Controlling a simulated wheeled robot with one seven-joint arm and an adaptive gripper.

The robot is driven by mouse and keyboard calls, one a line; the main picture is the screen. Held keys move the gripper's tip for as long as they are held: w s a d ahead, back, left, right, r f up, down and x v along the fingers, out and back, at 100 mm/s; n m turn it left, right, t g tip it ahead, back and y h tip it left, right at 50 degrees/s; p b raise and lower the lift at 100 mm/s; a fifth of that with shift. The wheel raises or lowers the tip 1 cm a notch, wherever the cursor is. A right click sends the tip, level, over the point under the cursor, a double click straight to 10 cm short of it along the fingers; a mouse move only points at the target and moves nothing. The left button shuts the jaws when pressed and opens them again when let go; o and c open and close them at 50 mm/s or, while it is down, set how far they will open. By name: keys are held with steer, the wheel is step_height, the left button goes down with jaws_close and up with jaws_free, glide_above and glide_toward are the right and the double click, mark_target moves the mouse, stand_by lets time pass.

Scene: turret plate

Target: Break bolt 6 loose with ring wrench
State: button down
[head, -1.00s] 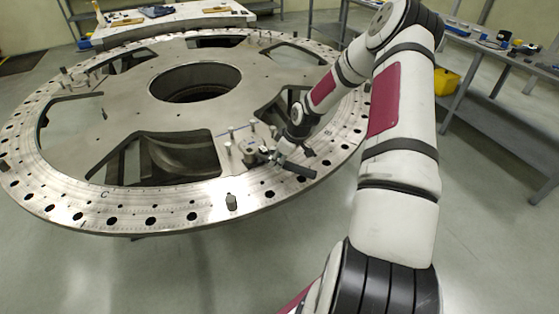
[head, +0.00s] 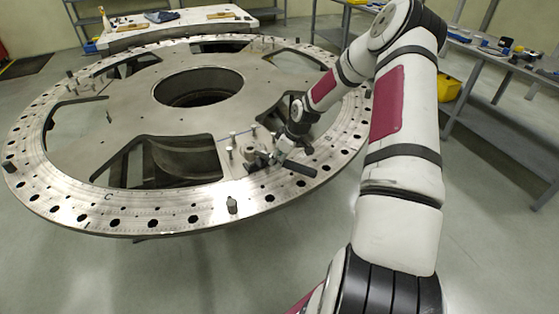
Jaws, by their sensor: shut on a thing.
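The large round metal turret plate (head: 130,203) fills the left and middle of the head view. A small clamp-like fixture (head: 256,158) sits near its front rim, with several upright bolts (head: 230,153) around it. I cannot read which bolt is number 6. My gripper (head: 280,156) is low over the plate at the right of this fixture, shut on a dark bar that looks like the ring wrench (head: 300,169). The bar's visible end points right and toward the camera. The ring end, and whether it sits around a bolt, cannot be made out.
A short dark post (head: 232,206) stands on the front rim. The plate has a big central hole (head: 200,86) and several cut-outs. A white table (head: 180,26) with tools is behind it, and a grey workbench (head: 500,70) and yellow bin (head: 448,87) are at the right.

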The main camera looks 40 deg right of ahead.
steer(key=shift+r, duration=0.1)
steer(key=shift+r+p, duration=0.6)
steer(key=shift+r, duration=1.15)
